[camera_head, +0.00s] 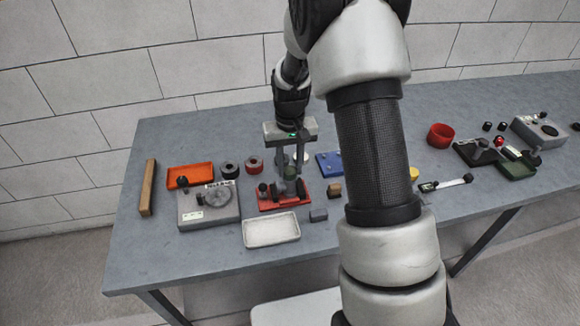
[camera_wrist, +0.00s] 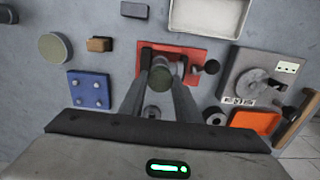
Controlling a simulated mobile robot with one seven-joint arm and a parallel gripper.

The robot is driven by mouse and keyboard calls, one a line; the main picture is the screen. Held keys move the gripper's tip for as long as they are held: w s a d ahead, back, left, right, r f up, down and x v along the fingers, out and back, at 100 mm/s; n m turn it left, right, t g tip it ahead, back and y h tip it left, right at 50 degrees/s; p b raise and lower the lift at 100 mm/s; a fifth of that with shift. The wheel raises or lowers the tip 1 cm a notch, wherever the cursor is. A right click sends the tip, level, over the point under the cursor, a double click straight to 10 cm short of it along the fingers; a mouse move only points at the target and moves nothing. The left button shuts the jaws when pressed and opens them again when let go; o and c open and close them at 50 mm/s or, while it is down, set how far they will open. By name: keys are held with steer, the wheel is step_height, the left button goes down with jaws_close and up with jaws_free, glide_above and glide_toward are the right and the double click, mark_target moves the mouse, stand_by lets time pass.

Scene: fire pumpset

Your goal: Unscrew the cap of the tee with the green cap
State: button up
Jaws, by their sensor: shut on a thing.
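The tee with the green cap stands on a red base (camera_head: 300,204), which shows in the wrist view as a red plate (camera_wrist: 205,47). The dull green cap (camera_wrist: 163,72) is seen from above between my fingers. My gripper (camera_head: 290,188) points down over the red base. In the wrist view my gripper (camera_wrist: 163,62) has one finger on each side of the cap and is shut on it. The fingers hide most of the tee body. A dark knob-like part (camera_wrist: 211,67) sticks out beside the red plate.
A white tray (camera_head: 271,229) and grey block (camera_head: 318,215) lie in front. A grey dial box (camera_head: 208,207) and orange tray (camera_head: 190,176) are left. A blue plate (camera_head: 328,163) and wooden block (camera_head: 334,190) are right. My arm hides part of the table.

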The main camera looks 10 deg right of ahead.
steer(key=n, duration=0.4)
steer(key=shift+n, duration=0.3)
steer(key=n, duration=0.4)
steer(key=shift+r+n, duration=0.1)
steer(key=shift+n, duration=0.2)
steer(key=n+p, duration=0.1)
steer(key=n, duration=0.1)
steer(key=shift+r+n+p, duration=0.1)
steer(key=shift+n+p, duration=0.2)
steer(key=shift+n, duration=0.9)
